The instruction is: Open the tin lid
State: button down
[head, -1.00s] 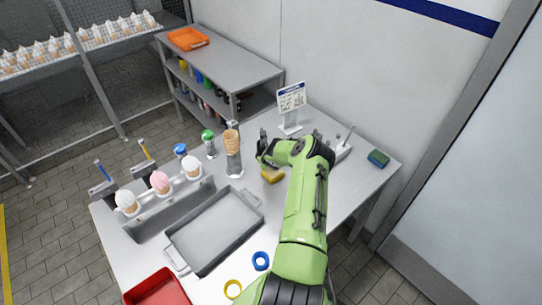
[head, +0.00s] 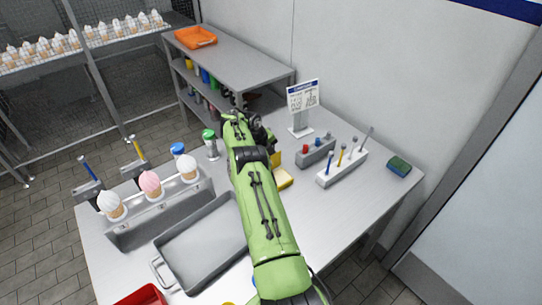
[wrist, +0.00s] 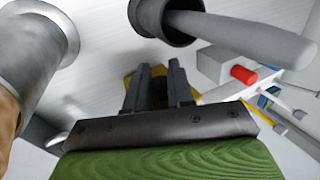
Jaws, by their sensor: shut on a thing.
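A small yellow tin (head: 284,179) stands on the metal table, just right of my forearm in the head view. An upright yellow part (head: 276,159), which looks like its lid, shows at its far left side, partly hidden by my arm. My gripper (wrist: 158,72) is shut at this yellow part, with its two dark fingers a little apart. Yellow (wrist: 129,82) shows around and behind the fingers in the wrist view. The exact contact and how far the lid is raised are hard to tell.
A metal cylinder (wrist: 35,55) stands close left of my fingers in the wrist view. A sign stand (head: 301,110), a tool rack (head: 343,167) and a green sponge (head: 398,166) are farther right. A cone holder (head: 160,215) and grey tray (head: 205,245) lie left.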

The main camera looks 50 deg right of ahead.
jog(key=shift+f, duration=0.15)
dwell(0.3)
jog(key=c, duration=1.1)
grip_release()
notch_tip(320, 180, up, 10)
jog(key=shift+p, duration=0.6)
